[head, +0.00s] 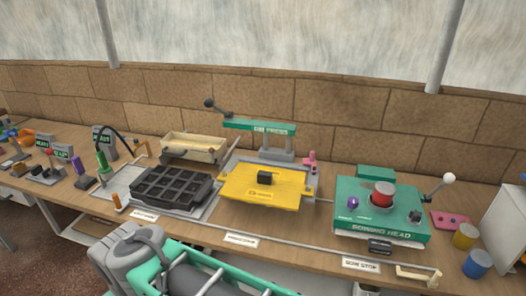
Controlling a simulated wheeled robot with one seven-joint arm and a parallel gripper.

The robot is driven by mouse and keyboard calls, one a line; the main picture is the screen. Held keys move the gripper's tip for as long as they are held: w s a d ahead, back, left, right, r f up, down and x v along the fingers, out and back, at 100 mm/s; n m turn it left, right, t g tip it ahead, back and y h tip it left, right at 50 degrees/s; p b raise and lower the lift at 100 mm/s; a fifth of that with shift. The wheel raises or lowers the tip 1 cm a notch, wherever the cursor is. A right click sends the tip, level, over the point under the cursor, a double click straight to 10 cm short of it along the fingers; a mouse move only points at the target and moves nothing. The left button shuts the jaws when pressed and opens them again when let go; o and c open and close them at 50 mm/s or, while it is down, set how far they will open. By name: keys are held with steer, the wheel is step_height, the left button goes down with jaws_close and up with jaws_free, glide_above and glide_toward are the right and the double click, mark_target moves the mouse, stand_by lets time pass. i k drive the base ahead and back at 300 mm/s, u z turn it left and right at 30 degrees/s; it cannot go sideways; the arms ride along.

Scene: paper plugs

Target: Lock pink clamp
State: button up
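A small pink clamp (311,161) stands upright at the back right of the yellow plate (250,195), beside the green press (260,127). It is small in the head view, and I cannot tell whether it is locked or open. A black block (264,177) sits in the middle of the yellow plate. My gripper is not in view, so nothing shows near the clamp.
A black grid tray (170,190) lies left of the yellow plate. The press's lever (210,103) reaches up left. A pink plate (450,220) lies far right. A brick wall (370,120) is behind.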

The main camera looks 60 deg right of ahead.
mark_target(311, 161)
steer(key=z, duration=3.5)
steer(key=i, duration=0.4)
steer(key=u, duration=2.2)
